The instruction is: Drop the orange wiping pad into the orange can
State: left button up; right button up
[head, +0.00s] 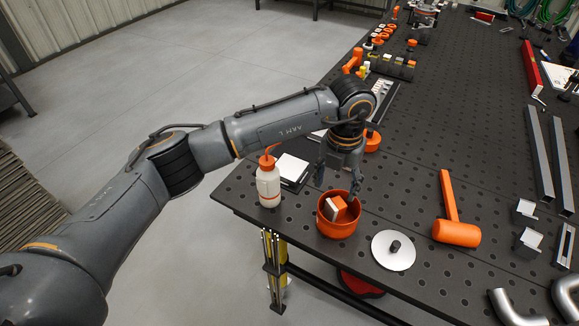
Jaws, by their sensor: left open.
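The orange can (338,226) stands open near the front left corner of the dark perforated table. Inside its mouth sits an orange block with a pale side, which looks like the wiping pad (335,205); it lies tilted, partly below the rim. My left gripper (338,187) is over the far side of the can, pointing down, with its fingers spread apart and nothing between them. One finger is near the can's right rim; I cannot tell whether it touches. My right gripper is not in view.
A white bottle with an orange cap (268,187) stands left of the can. A round metal disc with a dark knob (393,250) lies to its right, near the table edge. An orange mallet (454,222) lies farther right. Bare table (415,180) lies between can and mallet.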

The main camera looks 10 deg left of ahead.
pick_arm(q)
notch_tip(320, 180, up, 12)
dwell(0.5)
jog(key=shift+d, duration=0.1)
